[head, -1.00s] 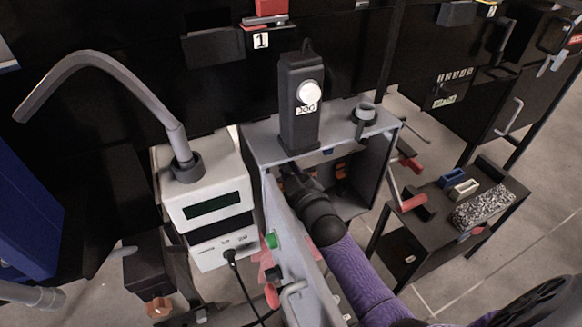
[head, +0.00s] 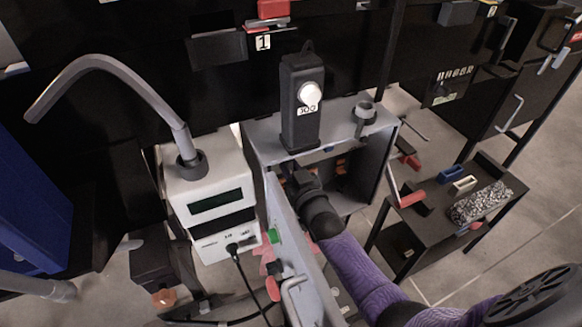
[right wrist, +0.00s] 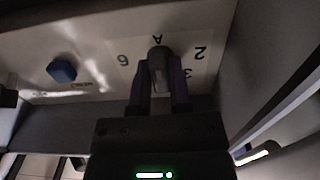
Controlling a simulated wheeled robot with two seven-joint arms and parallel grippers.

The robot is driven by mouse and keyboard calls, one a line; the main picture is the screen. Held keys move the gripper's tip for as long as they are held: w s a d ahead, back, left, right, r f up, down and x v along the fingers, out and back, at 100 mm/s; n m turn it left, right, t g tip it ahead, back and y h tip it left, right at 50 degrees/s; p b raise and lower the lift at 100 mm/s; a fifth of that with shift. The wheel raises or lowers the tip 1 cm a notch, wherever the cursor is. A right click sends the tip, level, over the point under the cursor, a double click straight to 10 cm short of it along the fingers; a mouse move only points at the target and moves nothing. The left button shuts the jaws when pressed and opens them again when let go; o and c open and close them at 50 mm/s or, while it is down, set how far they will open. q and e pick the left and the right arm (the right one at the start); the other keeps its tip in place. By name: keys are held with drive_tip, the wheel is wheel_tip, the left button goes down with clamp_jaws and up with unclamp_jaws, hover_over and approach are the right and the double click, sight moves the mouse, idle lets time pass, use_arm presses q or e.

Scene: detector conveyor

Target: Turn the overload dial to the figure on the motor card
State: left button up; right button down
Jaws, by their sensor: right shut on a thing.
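The overload dial (right wrist: 158,57) is a small grey knob on a pale plate in the right wrist view. Upside-down figures 6, 2 and 3 and a letter A are printed around it. My right gripper (right wrist: 158,82) is shut on the dial, with a dark finger on each side. Its fingers hide part of the dial and scale, so I cannot tell the exact setting. In the head view my right gripper (head: 303,180) reaches inside the open grey cabinet (head: 262,134). I cannot make out the motor card. My left gripper is not in view.
A blue button (right wrist: 62,71) sits beside the dial. The cabinet door (head: 285,225) stands open beside my right arm. A black JOG box (head: 301,125) stands on the cabinet. A white instrument (head: 205,180) is at left, and a dark side table (head: 420,238) at right.

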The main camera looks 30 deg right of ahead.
drive_tip(key=shift+f, duration=0.1)
idle(0.3)
drive_tip(key=c, duration=0.6)
unclamp_jaws()
drive_tip(key=shift+o, duration=0.2)
drive_tip(key=s+p, duration=0.3)
drive_tip(key=s, duration=0.7)
drive_tip(key=shift+a, duration=0.25)
